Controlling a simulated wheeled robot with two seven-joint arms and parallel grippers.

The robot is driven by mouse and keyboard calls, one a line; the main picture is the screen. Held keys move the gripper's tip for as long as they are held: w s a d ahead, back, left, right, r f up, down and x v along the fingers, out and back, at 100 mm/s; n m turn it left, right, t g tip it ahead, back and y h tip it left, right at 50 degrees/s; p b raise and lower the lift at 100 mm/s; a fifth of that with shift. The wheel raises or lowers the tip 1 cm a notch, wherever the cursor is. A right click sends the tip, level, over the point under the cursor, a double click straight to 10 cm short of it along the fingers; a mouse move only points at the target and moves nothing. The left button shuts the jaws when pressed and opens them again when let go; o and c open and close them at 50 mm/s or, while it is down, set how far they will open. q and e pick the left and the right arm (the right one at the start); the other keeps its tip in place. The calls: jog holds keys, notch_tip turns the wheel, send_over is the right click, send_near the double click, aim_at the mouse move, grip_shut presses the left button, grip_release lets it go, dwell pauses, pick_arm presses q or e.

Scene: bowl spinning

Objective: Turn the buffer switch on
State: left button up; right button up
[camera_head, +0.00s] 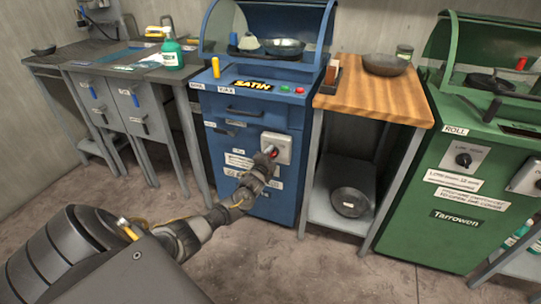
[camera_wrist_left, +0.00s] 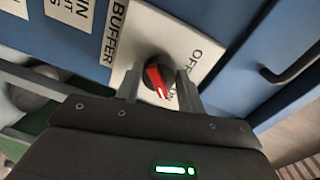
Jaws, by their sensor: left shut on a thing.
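The buffer switch is a round black knob with a red pointer bar (camera_wrist_left: 157,80), on a light plate (camera_wrist_left: 182,31) marked BUFFER and OFF. The plate (camera_head: 285,143) is on the front of the blue machine (camera_head: 228,132). In the left wrist view my left gripper (camera_wrist_left: 158,88) has one finger on each side of the knob and is shut on it. The bar's white-marked end points down in that view, close to partly hidden lettering that looks like ON. In the head view my left gripper (camera_head: 270,153) hides part of the knob. My right gripper is not in view.
A wooden-topped table (camera_head: 375,95) with a dark bowl (camera_head: 385,64) stands right of the blue machine. A green machine (camera_head: 455,190) is further right. A grey workbench (camera_head: 120,75) with a green bottle (camera_head: 171,52) is left. The floor in front is clear.

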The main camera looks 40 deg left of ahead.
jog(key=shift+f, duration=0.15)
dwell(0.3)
pick_arm(q)
jog(key=o, duration=1)
jog(key=shift+c, duration=0.2)
jog(key=shift+s+d, duration=0.2)
jog(key=shift+s, duration=0.2)
jog(key=p+v, duration=0.2)
jog(key=v, duration=0.7)
jog(key=shift+s, duration=0.4)
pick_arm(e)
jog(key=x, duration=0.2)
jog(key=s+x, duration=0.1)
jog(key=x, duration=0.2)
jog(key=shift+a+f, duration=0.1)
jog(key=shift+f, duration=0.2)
pick_arm(q)
jog(key=shift+d, duration=0.15)
